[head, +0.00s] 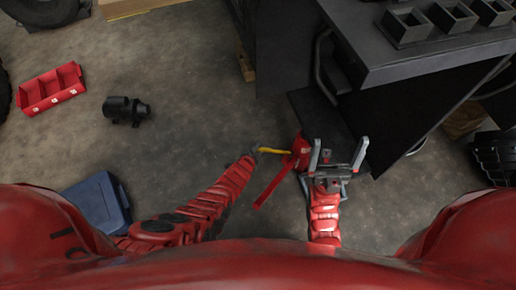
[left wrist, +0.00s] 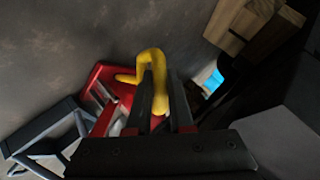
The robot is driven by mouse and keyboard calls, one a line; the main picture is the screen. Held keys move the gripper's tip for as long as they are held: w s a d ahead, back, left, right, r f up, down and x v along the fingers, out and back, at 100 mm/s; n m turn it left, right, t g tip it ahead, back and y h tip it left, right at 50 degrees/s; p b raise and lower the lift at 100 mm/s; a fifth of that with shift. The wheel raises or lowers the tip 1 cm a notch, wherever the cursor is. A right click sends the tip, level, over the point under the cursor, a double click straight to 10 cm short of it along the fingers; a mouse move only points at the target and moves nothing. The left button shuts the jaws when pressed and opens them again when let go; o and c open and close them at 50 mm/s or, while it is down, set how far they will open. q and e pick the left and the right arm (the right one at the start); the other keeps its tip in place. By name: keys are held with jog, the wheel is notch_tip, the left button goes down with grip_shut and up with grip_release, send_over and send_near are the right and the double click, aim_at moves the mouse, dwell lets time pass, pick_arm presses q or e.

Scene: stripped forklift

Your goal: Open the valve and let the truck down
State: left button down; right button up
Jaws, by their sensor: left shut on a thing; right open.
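A red jack (head: 297,160) stands on the floor beside the dark forklift (head: 285,50), with a long red bar (head: 271,187) slanting toward me. A yellow bent handle (head: 274,151) reaches from my left gripper (head: 256,152) to the jack. In the left wrist view the left gripper (left wrist: 160,88) is shut on the yellow handle (left wrist: 150,58), in front of the red jack body (left wrist: 103,82). Whether the handle is seated in the valve cannot be told. My right gripper (head: 337,155) is open just right of the jack and partly hides it. It also shows in the left wrist view (left wrist: 48,140).
A red tray (head: 50,90), a black motor-like part (head: 126,110) and a blue case (head: 97,203) lie on the left floor. Wooden blocks (left wrist: 250,22) are near the forklift. The middle floor is clear.

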dwell(0.3)
pick_arm(q)
jog(key=c, duration=0.8)
grip_release()
jog(key=p+v, duration=1.3)
jog(key=v, duration=0.4)
jog(key=shift+s+a+r, duration=0.1)
jog(key=shift+s, duration=0.05)
